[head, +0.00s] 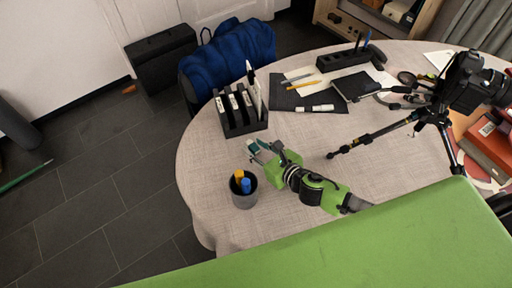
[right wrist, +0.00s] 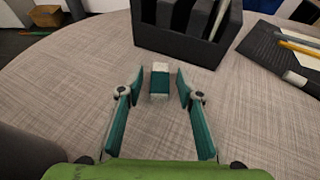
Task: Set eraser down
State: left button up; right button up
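The small eraser (right wrist: 160,82), white on top with a teal sleeve, is between the fingertips of my right gripper (right wrist: 160,90) in the right wrist view. Gaps show on both sides, so the fingers are open and apart from it. It appears to rest on the pale cloth of the table (head: 300,140); contact underneath is hard to see. In the head view, my right gripper (head: 257,150) is low over the table, between the pen cup and the black file holder. My left gripper is not in view.
The grey pen cup (head: 244,197) stands just in front of the gripper. The black file holder (head: 240,119) is just behind it. A dark mat (head: 300,97) holds pencils and a white block. A camera (head: 466,80) on a tripod stands at right. The table's middle is fairly clear.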

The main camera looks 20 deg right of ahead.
jog(key=shift+r, duration=0.3)
jog(key=v, duration=1)
jog(key=shift+s+f+b, duration=0.1)
jog(key=shift+s+b, duration=0.2)
jog(key=shift+b, duration=0.05)
jog(key=shift+v, duration=0.75)
